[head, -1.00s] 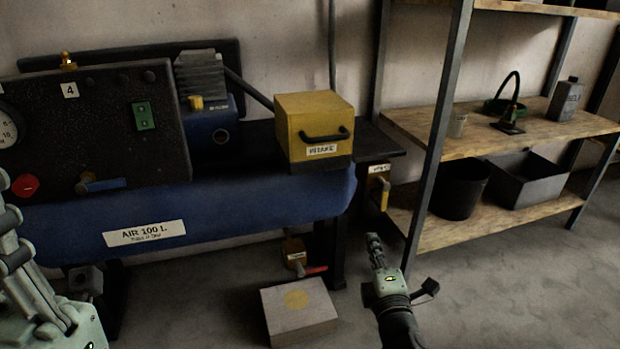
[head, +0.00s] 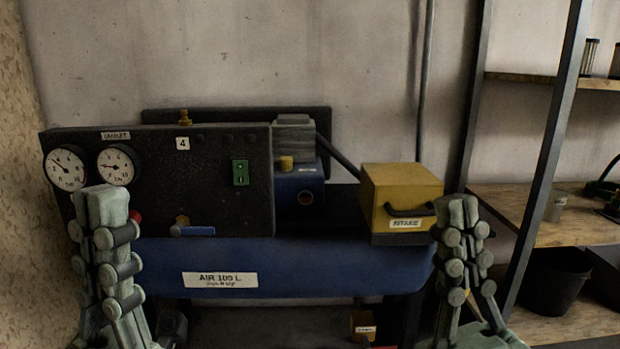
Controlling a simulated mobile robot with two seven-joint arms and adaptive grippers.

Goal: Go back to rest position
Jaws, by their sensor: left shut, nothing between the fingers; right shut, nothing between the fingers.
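My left gripper (head: 105,205) stands upright at the lower left, in front of the black control panel (head: 215,160). It is shut and empty, and it hides part of the panel's left side. My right gripper (head: 457,212) stands upright at the lower right, just right of the yellow intake box (head: 395,186). It is shut and empty. Both grippers point up, and neither holds anything.
A blue air tank (head: 320,266) runs across the middle below the panel. Two gauges, the left one (head: 66,168) and the right one (head: 115,165), sit on the panel. A shelf unit with a dark post (head: 545,165) and a black bucket (head: 553,283) stands at the right.

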